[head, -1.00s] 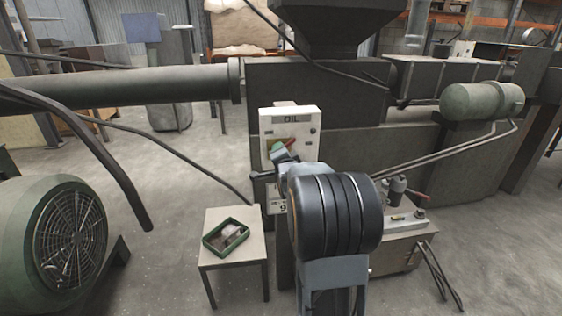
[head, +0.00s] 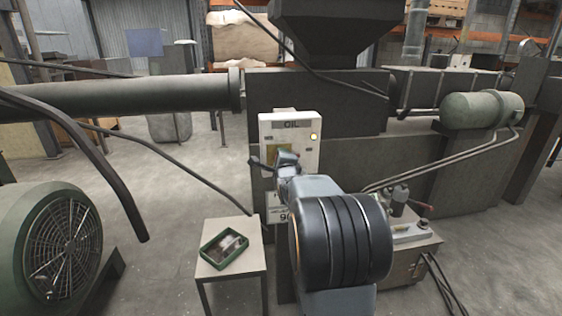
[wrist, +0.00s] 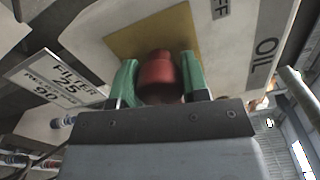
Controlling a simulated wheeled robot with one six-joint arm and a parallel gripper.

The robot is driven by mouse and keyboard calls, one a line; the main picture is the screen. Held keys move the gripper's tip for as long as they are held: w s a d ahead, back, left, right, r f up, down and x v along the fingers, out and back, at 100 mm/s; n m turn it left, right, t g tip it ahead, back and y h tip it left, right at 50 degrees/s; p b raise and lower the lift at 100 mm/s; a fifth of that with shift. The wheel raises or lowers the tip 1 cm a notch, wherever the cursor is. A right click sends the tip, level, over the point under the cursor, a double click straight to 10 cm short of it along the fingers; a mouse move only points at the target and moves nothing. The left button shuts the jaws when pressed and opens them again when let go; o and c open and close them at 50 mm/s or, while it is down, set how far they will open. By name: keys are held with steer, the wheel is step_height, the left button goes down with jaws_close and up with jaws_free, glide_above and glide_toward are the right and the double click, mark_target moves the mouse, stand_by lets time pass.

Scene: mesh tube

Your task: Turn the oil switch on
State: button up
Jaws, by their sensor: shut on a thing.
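The white oil switch box (head: 306,160), labelled OIL, is fixed to the front of the dark machine. A small lamp (head: 313,136) on its upper right glows pale yellow. My gripper (head: 284,158) is at the box's yellow plate (head: 271,153) and hides the switch handle in the head view. In the wrist view, my gripper's two green fingers (wrist: 158,68) are shut on the red switch handle (wrist: 156,76), one on each side. The handle stands out from the yellow plate (wrist: 150,33). A label ending in FF and the word OIL show nearby.
A small table (head: 250,264) with a green tray (head: 209,251) stands below left of the box. A cable (head: 180,153) runs down close to the box's left. A large green motor (head: 20,230) is at left. Lower right is a pump unit (head: 412,232).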

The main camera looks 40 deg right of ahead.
stand_by(0.4)
steer(key=o, duration=0.9)
steer(key=v, duration=1.3)
steer(key=shift+s+a, duration=0.2)
steer(key=shift+s, duration=0.15)
